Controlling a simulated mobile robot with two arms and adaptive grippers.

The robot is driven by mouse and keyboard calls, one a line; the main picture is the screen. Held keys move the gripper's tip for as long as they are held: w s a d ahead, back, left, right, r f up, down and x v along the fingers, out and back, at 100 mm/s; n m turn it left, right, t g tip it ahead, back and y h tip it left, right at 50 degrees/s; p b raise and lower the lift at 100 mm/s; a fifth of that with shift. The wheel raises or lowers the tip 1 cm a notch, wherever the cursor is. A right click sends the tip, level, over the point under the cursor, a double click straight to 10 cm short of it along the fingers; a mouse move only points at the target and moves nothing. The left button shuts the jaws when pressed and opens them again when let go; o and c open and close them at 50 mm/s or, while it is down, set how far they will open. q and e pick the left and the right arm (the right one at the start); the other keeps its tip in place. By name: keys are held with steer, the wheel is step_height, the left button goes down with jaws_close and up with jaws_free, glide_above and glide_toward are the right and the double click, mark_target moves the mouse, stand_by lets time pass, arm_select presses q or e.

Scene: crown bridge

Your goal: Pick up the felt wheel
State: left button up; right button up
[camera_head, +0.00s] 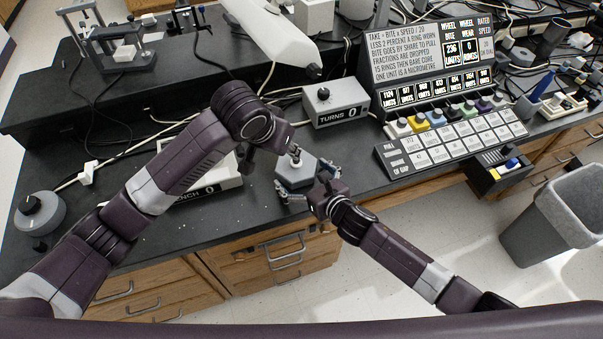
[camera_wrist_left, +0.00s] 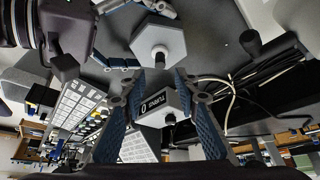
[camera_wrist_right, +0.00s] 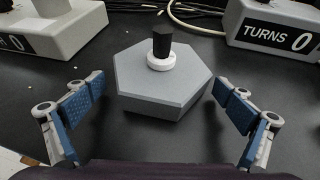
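No item is readably marked as the felt wheel. A grey hexagonal block (camera_head: 296,175) stands on the bench between my arms, with a small white ring around an upright post on top. In the right wrist view the white ring (camera_wrist_right: 160,62) sits at the base of the dark post (camera_wrist_right: 162,41). My right gripper (camera_wrist_right: 150,118) is open, its blue-padded fingers apart on either side of the hexagonal block (camera_wrist_right: 160,85). My left gripper (camera_wrist_left: 157,90) is open and nothing shows held. The block (camera_wrist_left: 157,38) lies beyond its fingertips.
The TURNS box (camera_head: 335,105) stands behind the block. A display panel (camera_head: 420,60) has a row of coloured knob-like pieces (camera_head: 437,117) at its foot. A white box (camera_head: 215,172) lies left of the block, partly behind my left arm. A grey bin (camera_head: 550,225) stands right.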

steer(key=c, duration=1.2)
arm_select(q)
steer(key=o, duration=0.3)
steer(key=shift+o, duration=0.6)
steer(key=shift+w, duration=0.25)
steer(key=m+g+y, duration=0.3)
steer(key=m+g, duration=0.2)
steer(key=m, duration=0.4)
glide_above(296, 162)
steer(key=w, duration=0.2)
steer(key=f, duration=0.4)
steer(key=shift+s+f, duration=0.2)
steer(key=shift+f, duration=0.05)
steer(key=shift+s+f, duration=0.15)
steer(key=shift+f, duration=1.2)
steer(key=shift+s+f, duration=0.15)
steer(key=shift+f, duration=1.15)
